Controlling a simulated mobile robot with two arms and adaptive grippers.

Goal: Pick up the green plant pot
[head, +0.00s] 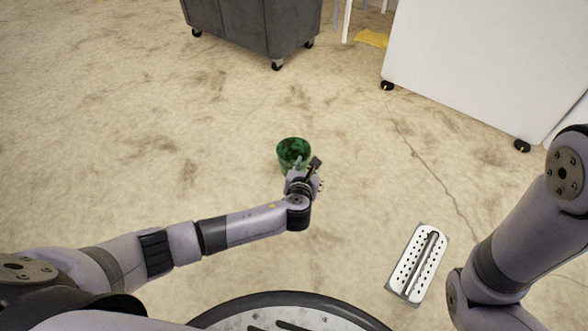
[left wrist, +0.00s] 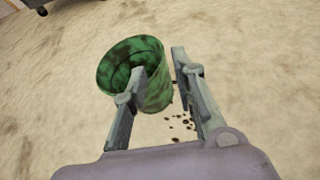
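The green plant pot (head: 292,150) stands on the floor in the middle of the head view, mottled dark and light green, with its open top up. It also shows in the left wrist view (left wrist: 136,66), just beyond my left gripper. My left gripper (head: 307,170) is at the near side of the pot in the head view. In the left wrist view its two fingers (left wrist: 160,75) are apart, with the left finger overlapping the pot and the right finger just right of it. I cannot tell whether either touches the pot. My right gripper is not in view.
A perforated metal tray (head: 404,270) lies on the floor at the lower right. A dark grey wheeled cabinet (head: 262,25) stands at the back, and a white wheeled panel (head: 480,65) at the back right. Dark crumbs (left wrist: 182,121) lie near the pot. Floor to the left is clear.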

